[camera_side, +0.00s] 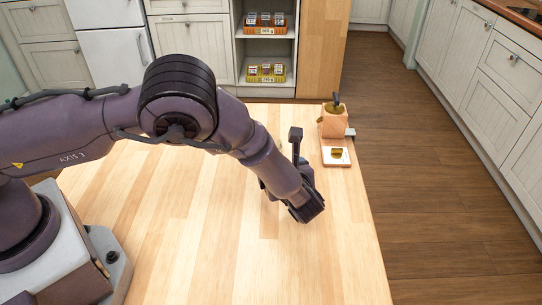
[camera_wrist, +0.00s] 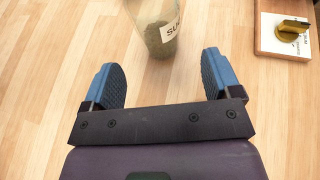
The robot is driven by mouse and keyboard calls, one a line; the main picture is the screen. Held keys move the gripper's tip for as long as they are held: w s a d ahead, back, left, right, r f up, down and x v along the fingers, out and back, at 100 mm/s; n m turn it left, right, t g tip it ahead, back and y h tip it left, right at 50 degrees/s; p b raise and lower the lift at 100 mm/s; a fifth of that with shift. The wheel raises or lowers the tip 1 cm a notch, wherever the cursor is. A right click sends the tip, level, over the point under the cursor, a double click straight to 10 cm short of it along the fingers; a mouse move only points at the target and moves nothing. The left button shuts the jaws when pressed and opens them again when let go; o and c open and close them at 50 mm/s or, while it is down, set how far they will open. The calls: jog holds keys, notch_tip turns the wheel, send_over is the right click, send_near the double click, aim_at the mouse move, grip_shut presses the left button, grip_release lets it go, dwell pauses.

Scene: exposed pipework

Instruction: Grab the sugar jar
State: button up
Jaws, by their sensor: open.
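The sugar jar (camera_wrist: 158,30) is a clear glass jar with a white label reading "SU" and greyish-green contents low inside. It shows at the top middle of the wrist view, its upper part cut off by the frame edge. My gripper (camera_wrist: 164,78) is open, with two blue, dark-padded fingers spread apart. The jar stands just beyond the fingertips, roughly in line with the gap, and nothing is between the fingers. In the side view my gripper is low over the table, and my arm hides most or all of the jar.
A small board (camera_side: 336,158) with a brass-coloured piece lies at the table's right edge; the board also shows in the wrist view (camera_wrist: 270,42). Behind it stands a wooden block (camera_side: 333,125) with a dark item on top. The wooden table (camera_side: 215,250) is clear in front.

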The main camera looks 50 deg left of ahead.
jog(key=x, duration=0.7)
jog(key=shift+a, duration=0.3)
jog(key=shift+r, duration=0.1)
jog(key=c, duration=1.1)
